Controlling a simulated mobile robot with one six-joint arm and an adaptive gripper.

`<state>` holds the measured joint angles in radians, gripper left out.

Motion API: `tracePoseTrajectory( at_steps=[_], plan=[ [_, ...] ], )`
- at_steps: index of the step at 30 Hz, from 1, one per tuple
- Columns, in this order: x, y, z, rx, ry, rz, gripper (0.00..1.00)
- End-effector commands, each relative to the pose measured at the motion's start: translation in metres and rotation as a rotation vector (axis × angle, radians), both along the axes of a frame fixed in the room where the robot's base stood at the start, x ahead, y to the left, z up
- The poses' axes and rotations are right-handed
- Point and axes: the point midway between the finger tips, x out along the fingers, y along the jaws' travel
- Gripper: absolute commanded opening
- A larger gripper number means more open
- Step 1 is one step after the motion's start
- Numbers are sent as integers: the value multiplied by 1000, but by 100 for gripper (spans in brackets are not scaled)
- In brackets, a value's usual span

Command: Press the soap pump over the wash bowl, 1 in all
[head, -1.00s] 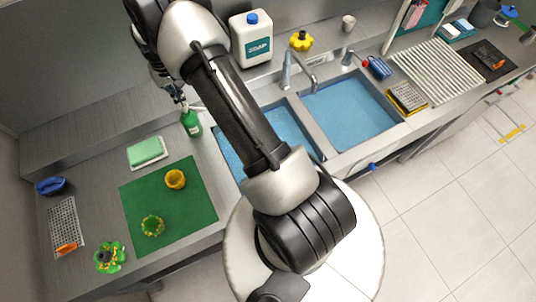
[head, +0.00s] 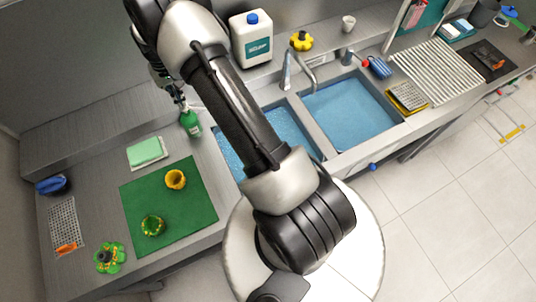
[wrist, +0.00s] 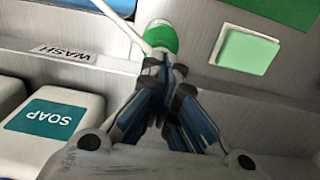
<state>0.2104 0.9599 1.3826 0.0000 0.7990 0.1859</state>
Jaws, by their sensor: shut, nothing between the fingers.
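The green soap pump bottle (head: 190,124) stands on the counter at the left edge of the left basin. In the wrist view the bottle (wrist: 161,37) has a white nozzle pointing toward the basin side. My gripper (head: 180,103) is shut and empty, with its fingertips at the top of the bottle. In the wrist view my gripper (wrist: 168,68) covers the pump head, so I cannot tell whether it touches it. The wash bowl is the left basin (head: 287,128), holding blue water and partly hidden by my arm. A WASH label (wrist: 66,53) lies near its rim.
A white SOAP canister (head: 251,40) stands behind the basins. A second basin (head: 350,115) and a tap (head: 287,70) are to the right. A green sponge (head: 147,152) and a green mat (head: 200,205) with small items lie left and in front.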

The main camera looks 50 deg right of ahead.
Motion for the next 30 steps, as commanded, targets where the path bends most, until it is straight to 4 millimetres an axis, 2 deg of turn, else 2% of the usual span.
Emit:
tracePoseTrajectory(
  at_steps=[8,30],
  plan=[
    [0,0,-3,0,0,0,0],
    [0,0,-30,0,0,0,0]
  ],
)
